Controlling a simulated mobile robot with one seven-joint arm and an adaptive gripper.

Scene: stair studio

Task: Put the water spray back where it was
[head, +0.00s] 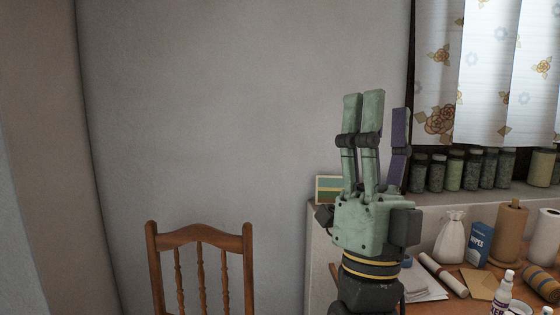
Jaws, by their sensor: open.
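My gripper (381,108) points upward in the middle right of the head view. Its green and purple fingers are apart and nothing is between them. A white bottle (501,292) with a narrow white top and dark lettering stands on the wooden table at the lower right, cut by the bottom edge. I cannot tell whether it is the water spray. No other bottle with a clear spray head shows. My gripper is to the left of the white bottle and higher in the picture, apart from it.
The wooden table (424,310) also holds papers (425,286), a white sack (450,237), a blue wipes box (480,243) and paper rolls (509,232). Several jars (455,172) line the sill below a curtain (490,70). A wooden chair (200,236) stands at left before bare wall.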

